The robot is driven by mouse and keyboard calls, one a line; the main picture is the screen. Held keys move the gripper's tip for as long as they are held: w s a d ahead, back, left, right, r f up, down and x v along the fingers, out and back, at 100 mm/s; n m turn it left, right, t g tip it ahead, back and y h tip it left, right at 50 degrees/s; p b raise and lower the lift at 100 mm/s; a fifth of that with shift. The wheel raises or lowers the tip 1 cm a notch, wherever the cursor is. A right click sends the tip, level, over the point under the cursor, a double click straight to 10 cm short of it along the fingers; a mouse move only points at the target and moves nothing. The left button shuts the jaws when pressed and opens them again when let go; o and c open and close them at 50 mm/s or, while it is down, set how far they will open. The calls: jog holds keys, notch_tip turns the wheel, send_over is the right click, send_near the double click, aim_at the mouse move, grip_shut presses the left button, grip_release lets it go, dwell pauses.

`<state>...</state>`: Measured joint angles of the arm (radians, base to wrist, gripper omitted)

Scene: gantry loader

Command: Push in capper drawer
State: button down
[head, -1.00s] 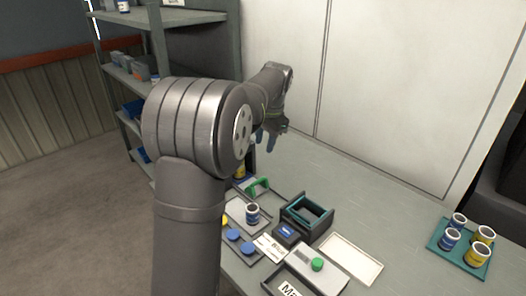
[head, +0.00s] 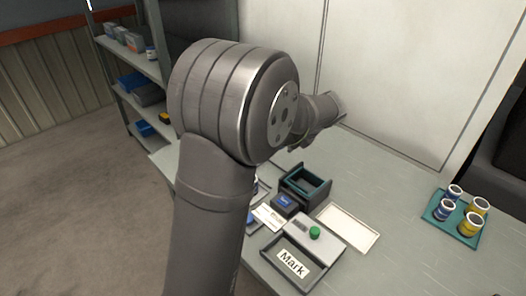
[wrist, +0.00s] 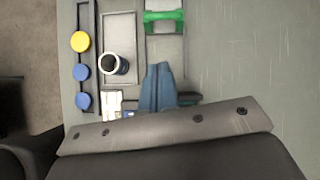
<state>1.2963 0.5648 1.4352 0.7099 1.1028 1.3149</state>
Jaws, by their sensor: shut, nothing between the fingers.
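A grey tray-like slide (wrist: 165,46) with a green handle (wrist: 165,16) across its far end shows in the wrist view; it looks like the capper drawer. My gripper (wrist: 158,68) has its blue fingers together and empty, over the near end of this slide. I cannot tell whether they touch it. A dark housing edge (wrist: 187,98) shows beside the fingers, mostly hidden by my wrist. In the head view my arm hides the handle and the slide. A dark box with a teal frame (head: 318,194) stands on the table there.
A dark-topped can (wrist: 114,64) stands on a grey plate left of the slide. A dark strip (wrist: 92,50) holds yellow and blue caps. A "Mark" tray (head: 291,262), green button (head: 314,232), white tray (head: 376,238) and teal tray of cans (head: 432,215) lie rightward.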

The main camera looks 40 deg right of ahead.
jog(key=w+f, duration=0.1)
jog(key=f, duration=0.2)
jog(key=w+f+m, duration=0.1)
jog(key=w+f, duration=0.1)
jog(key=f, duration=0.1)
jog(key=w+f+m, duration=0.1)
jog(key=w+f, duration=0.1)
jog(key=shift+w+f, duration=0.15)
jog(key=shift+f, duration=0.25)
jog(key=shift+w+f, duration=0.1)
jog(key=shift+w, duration=1.1)
jog(key=shift+w+f, duration=0.1)
jog(key=shift+w, duration=0.55)
jog(key=shift+w, duration=0.1)
jog(key=shift+w, duration=2.4)
